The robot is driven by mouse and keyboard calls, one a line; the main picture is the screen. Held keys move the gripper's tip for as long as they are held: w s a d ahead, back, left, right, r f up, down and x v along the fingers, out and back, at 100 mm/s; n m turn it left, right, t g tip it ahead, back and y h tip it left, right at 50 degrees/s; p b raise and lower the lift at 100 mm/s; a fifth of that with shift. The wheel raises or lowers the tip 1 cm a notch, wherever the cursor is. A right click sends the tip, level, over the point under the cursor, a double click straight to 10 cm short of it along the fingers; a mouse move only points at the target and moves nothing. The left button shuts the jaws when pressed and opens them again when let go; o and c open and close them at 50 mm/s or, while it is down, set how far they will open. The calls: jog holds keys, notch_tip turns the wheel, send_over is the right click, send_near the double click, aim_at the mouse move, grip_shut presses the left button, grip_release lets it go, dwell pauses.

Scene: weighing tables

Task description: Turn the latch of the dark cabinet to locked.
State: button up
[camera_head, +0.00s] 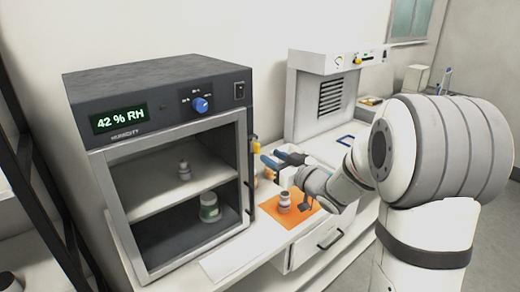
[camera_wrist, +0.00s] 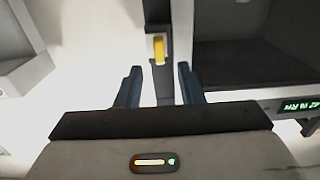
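The dark cabinet (camera_head: 160,82) stands at the left of the counter, with a 42 % RH display and a blue knob. Its yellow latch (camera_head: 255,144) is on the right edge of the front, partly hidden beside my gripper. In the wrist view the latch (camera_wrist: 159,48) is a short yellow bar, upright in the picture, on a grey mount. My gripper (camera_head: 271,157) is beside the cabinet's right edge. In the wrist view my gripper (camera_wrist: 158,76) has its blue fingers apart with nothing between them. The latch lies just beyond the fingertips, lined up with the gap.
A vial (camera_head: 284,202) stands on an orange mat (camera_head: 268,211) under my arm. A white balance housing (camera_head: 312,95) stands behind. A black rack (camera_head: 42,190) is at the left.

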aim_at(259, 149)
jog(key=p+x, duration=0.1)
jog(key=x, duration=0.5)
jog(key=shift+w+a+p, duration=0.1)
jog(key=shift+w+p, duration=0.15)
jog(key=shift+p, duration=0.1)
grip_shut()
